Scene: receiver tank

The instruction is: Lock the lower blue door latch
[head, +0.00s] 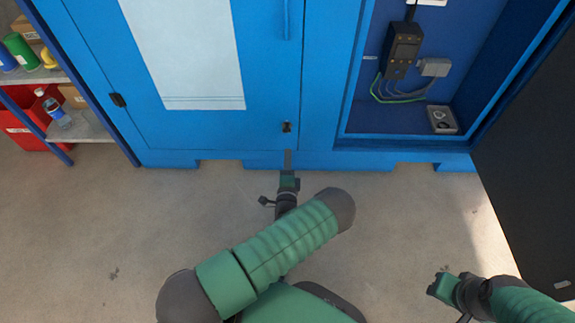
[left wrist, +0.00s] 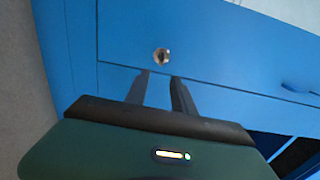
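The lower latch (head: 287,127) is a small dark fitting near the bottom right corner of the blue door (head: 268,80). In the left wrist view the latch (left wrist: 162,57) is a round silvery disc with a dark centre piece. My left gripper (head: 288,152) is just below the latch in the head view, pointing at the cabinet. In the left wrist view its two fingers (left wrist: 160,75) are apart with nothing between them, and the latch lies just beyond the tips, not touching. My right gripper (head: 440,284) is low at the right, away from the door; its fingers are not clear.
An open blue compartment (head: 450,115) with a black device (head: 402,50) and wires is right of the door. A black panel (head: 530,170) stands at the far right. A shelf (head: 85,128) with bottles and a red bin (head: 25,130) is at the left. The floor in front is clear.

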